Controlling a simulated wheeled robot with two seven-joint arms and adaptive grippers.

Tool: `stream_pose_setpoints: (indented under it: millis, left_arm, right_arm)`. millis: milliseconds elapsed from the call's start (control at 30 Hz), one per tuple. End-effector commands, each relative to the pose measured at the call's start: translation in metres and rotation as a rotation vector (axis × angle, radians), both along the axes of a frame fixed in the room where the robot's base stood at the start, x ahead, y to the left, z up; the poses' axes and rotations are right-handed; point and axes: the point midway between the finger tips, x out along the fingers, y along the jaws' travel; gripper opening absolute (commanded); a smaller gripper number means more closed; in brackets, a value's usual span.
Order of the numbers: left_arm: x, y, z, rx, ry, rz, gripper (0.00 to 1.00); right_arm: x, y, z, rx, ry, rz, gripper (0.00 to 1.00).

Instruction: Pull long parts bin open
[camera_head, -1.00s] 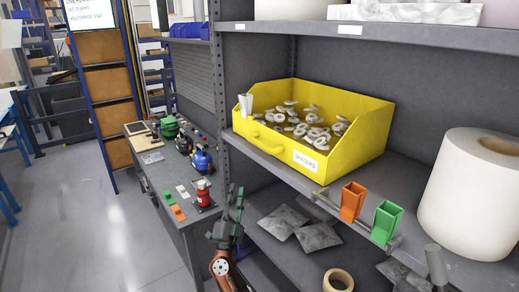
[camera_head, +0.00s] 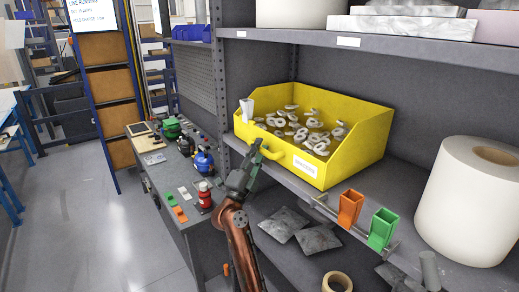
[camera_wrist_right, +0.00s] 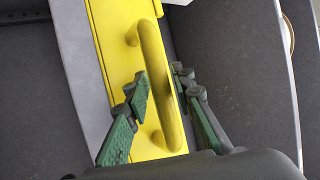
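The yellow long parts bin (camera_head: 345,154) sits on the shelf, filled with pale ring-like parts. It has a white label on its front and a yellow handle, which shows clearly in the right wrist view (camera_wrist_right: 152,50). My right gripper (camera_head: 261,151) is at the left part of the bin's front. In the right wrist view, the fingers of my right gripper (camera_wrist_right: 163,85) stand on either side of the handle. They look open, with the handle between them; contact is unclear. My left gripper is not in view.
Orange (camera_head: 350,208) and green (camera_head: 383,229) holders hang at the shelf edge, with a large white roll (camera_head: 455,205) to the right. Grey bags (camera_head: 283,224) and a tape roll (camera_head: 337,282) lie below. A workbench (camera_head: 165,185) stands left; the floor beyond is clear.

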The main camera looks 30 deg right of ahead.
Motion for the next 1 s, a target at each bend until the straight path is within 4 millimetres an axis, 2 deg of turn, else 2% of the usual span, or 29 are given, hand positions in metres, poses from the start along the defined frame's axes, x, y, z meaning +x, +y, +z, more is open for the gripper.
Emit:
stream_pose_setpoints:
  millis: [233,567,1000]
  left_arm:
    - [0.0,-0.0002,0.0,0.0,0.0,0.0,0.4]
    - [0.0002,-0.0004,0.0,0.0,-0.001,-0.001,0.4]
    - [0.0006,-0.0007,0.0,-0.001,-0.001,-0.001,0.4]
  right_arm:
    - [0.0004,-0.0006,0.0002,0.0,0.0,0.0,0.23]
    - [0.0002,-0.0005,0.0001,0.0,0.0,0.0,0.0]
    - [0.0002,-0.0005,-0.0004,0.001,0.0,0.0,0.0]
